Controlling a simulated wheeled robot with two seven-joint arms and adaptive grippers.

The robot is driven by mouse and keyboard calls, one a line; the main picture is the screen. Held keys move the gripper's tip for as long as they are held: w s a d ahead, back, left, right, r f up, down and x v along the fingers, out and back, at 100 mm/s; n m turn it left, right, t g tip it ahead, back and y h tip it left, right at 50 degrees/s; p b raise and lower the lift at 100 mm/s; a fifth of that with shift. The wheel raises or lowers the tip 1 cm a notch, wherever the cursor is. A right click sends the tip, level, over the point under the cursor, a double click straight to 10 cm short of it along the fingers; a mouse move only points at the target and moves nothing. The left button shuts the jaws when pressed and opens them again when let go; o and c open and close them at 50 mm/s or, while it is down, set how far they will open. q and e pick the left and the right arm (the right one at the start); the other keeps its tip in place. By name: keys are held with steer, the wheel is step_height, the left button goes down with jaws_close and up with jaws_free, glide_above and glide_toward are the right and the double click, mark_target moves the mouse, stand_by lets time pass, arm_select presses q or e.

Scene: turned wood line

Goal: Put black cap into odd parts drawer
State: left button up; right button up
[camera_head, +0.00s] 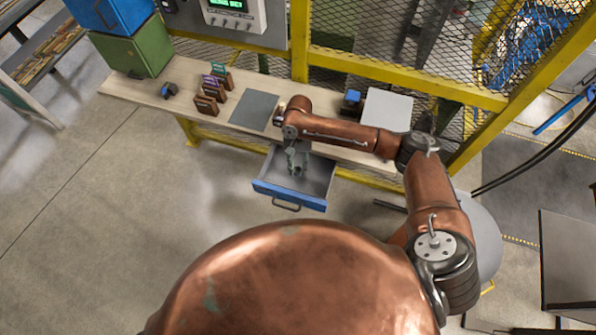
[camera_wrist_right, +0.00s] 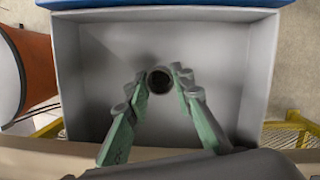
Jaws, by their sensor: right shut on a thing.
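The odd parts drawer (camera_head: 268,188) is pulled open below the bench, with a blue front and grey inside. It also fills most of the right wrist view (camera_wrist_right: 100,60). My right gripper (camera_head: 298,170) points down into the drawer. In the right wrist view its green fingers (camera_wrist_right: 160,85) are shut on the black cap (camera_wrist_right: 159,80), a small dark round piece between the fingertips. The cap shows over the drawer's floor; its exact height above the floor I cannot tell. In the head view the cap is hidden by the gripper. My left gripper is not in view.
The wooden bench (camera_head: 150,95) runs behind the drawer. On it are several small labelled wooden holders (camera_head: 212,90), a grey mat (camera_head: 254,110), a dark blue-topped item (camera_head: 351,101) and a white board (camera_head: 388,110). A yellow mesh fence (camera_head: 400,66) stands behind. The drawer shows no other parts.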

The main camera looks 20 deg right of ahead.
step_height(320, 180, down, 2)
steer(key=shift+f, duration=0.2)
steer(key=shift+s, duration=0.1)
steer(key=shift+f, duration=0.1)
steer(key=o, duration=0.7)
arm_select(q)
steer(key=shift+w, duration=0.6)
arm_select(e)
steer(key=shift+o, duration=0.2)
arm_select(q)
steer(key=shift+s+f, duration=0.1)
arm_select(e)
steer(key=shift+r, duration=0.4)
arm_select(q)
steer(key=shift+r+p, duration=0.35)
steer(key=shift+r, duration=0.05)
arm_select(e)
steer(key=v, duration=1.1)
steer(key=shift+r, duration=0.25)
steer(key=shift+d, duration=0.15)
